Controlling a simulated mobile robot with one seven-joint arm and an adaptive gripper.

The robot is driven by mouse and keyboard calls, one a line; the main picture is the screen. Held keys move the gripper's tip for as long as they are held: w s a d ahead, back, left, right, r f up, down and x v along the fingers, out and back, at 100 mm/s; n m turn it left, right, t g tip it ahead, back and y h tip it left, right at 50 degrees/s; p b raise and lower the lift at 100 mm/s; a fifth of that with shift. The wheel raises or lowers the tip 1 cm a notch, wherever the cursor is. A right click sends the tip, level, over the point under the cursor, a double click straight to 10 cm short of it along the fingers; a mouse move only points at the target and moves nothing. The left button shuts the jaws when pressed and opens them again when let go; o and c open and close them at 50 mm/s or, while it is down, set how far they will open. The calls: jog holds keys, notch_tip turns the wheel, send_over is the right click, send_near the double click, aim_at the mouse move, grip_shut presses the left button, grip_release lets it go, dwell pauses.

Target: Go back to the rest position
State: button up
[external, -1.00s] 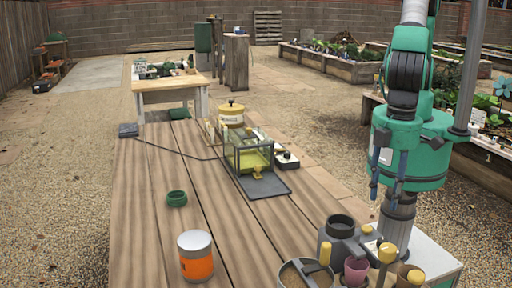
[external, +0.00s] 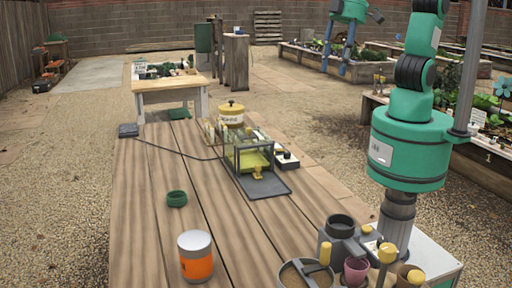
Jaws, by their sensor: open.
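My gripper (external: 334,70) is at the top right of the external view, raised in the air and pointing down. Its two blue fingers are spread apart with nothing between them. It is clear of the wooden table (external: 150,230) and touches nothing that I can see. My green arm rises at the right, and part of it runs out of the top of the picture.
Planter beds (external: 350,72) stand behind. The table's left front is mostly clear.

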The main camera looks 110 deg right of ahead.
jog(key=s+d+r+t, duration=0.1)
jog(key=s+d+r, duration=0.2)
jog(key=s+d, duration=0.5)
jog(key=s+d+r+n+t+h, duration=0.1)
jog(key=s+d+r, duration=0.2)
jog(key=s+d, duration=0.6)
jog(key=shift+d+t, duration=0.4)
jog(key=shift+d, duration=0.25)
